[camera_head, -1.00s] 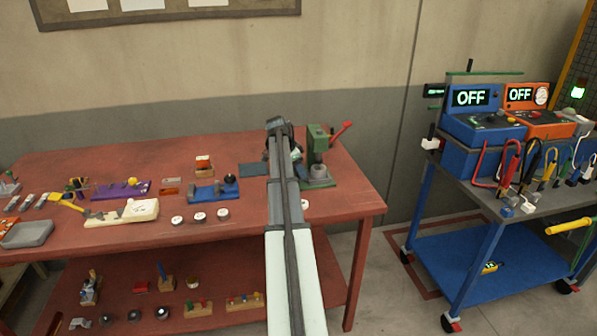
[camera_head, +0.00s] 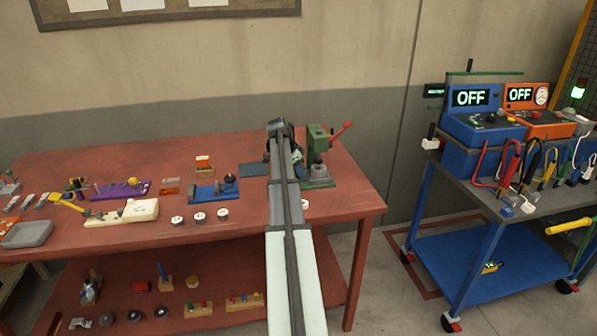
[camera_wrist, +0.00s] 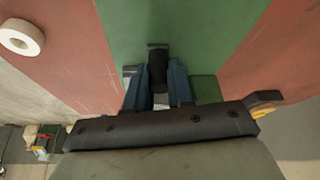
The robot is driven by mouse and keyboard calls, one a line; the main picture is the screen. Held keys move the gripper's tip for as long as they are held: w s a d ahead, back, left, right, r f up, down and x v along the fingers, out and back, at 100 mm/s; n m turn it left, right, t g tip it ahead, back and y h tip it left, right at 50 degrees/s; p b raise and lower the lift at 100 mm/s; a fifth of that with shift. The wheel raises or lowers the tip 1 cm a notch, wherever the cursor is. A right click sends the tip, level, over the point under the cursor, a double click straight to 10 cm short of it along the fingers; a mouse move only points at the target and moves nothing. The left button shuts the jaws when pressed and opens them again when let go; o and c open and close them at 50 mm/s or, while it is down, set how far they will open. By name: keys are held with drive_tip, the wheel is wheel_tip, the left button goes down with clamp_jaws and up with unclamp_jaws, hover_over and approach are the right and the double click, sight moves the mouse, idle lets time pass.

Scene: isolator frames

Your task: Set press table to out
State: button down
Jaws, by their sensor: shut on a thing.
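The green press (camera_head: 317,142) with a red lever (camera_head: 341,131) stands at the right back of the red workbench. A grey round part (camera_head: 319,173) sits low on the press, over its green base. In the wrist view the two blue fingers of my gripper (camera_wrist: 159,88) are shut on a dark upright handle (camera_wrist: 158,70) above the green base plate (camera_wrist: 185,30). In the head view my arm hides the fingers and the handle, left of the press. I cannot tell clearly how the handle joins the press table.
A blue fixture (camera_head: 214,190) and several round white-topped pieces lie left of my arm on the workbench (camera_head: 250,225). A white ring (camera_wrist: 20,38) shows in the wrist view. A blue cart (camera_head: 465,215) with two devices reading OFF stands to the right.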

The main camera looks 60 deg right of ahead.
idle(0.3)
drive_tip(key=w+a, duration=0.7)
drive_tip(key=shift+w+a, duration=0.4)
drive_tip(key=c, duration=1)
unclamp_jaws()
drive_tip(key=shift+r, duration=0.1)
drive_tip(key=v, duration=1.3)
drive_tip(key=shift+w+a+r, duration=0.1)
drive_tip(key=shift+r, duration=0.2)
